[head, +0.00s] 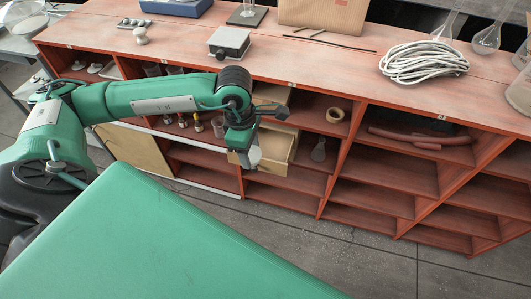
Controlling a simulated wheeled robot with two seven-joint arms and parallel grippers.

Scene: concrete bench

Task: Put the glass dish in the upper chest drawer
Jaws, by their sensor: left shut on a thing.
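My left gripper (243,154) points down in front of the red shelving, at the left side of an open pale wooden drawer (281,153). It is shut on a small pale, rounded thing (254,156), which looks like the glass dish; the fingers and wrist hide part of it. It overlaps the drawer's left part in the picture, and I cannot tell whether it is above, inside or in front of it. My right gripper is not in view.
The red bench (330,57) carries a coiled white cable (423,62), a grey box (229,43), a cardboard box (324,12) and glass flasks (487,38). A tape roll (335,115) and red hoses (420,137) lie in shelves. The floor (350,252) in front is clear.

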